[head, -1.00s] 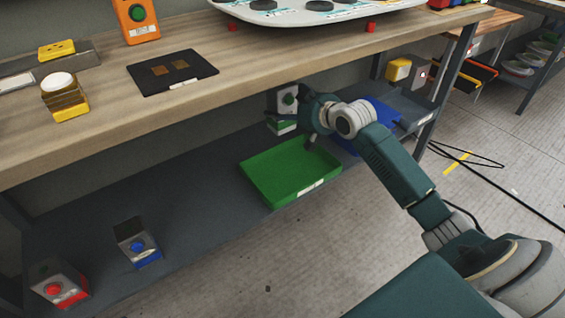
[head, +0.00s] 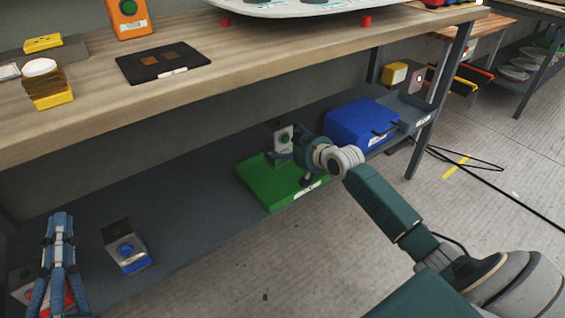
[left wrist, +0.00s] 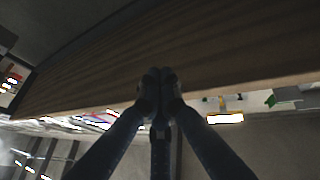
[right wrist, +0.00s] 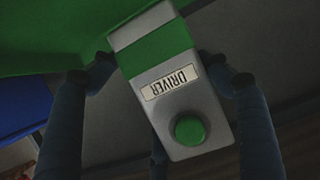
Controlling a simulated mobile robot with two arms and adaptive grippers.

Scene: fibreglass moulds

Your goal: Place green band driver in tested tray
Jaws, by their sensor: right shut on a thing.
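The green band driver (head: 283,139) is a grey box with a green button. In the right wrist view the green band driver (right wrist: 178,98) shows its green band and "DRIVER" label. My right gripper (head: 296,150) is shut on it, fingers on both sides, over the back right part of a green tray (head: 262,187) on the lower shelf. I cannot tell whether it touches the tray, whose label is unreadable. My left gripper (head: 60,232) is at lower left, its fingers together and empty; it also shows in the left wrist view (left wrist: 158,80).
A blue-banded driver (head: 124,246) and a red-banded one (head: 22,283), partly behind my left gripper, stand on the lower shelf (head: 175,190). A blue tray (head: 360,125) is to the right. The wooden bench top (head: 210,80) overhangs the shelf.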

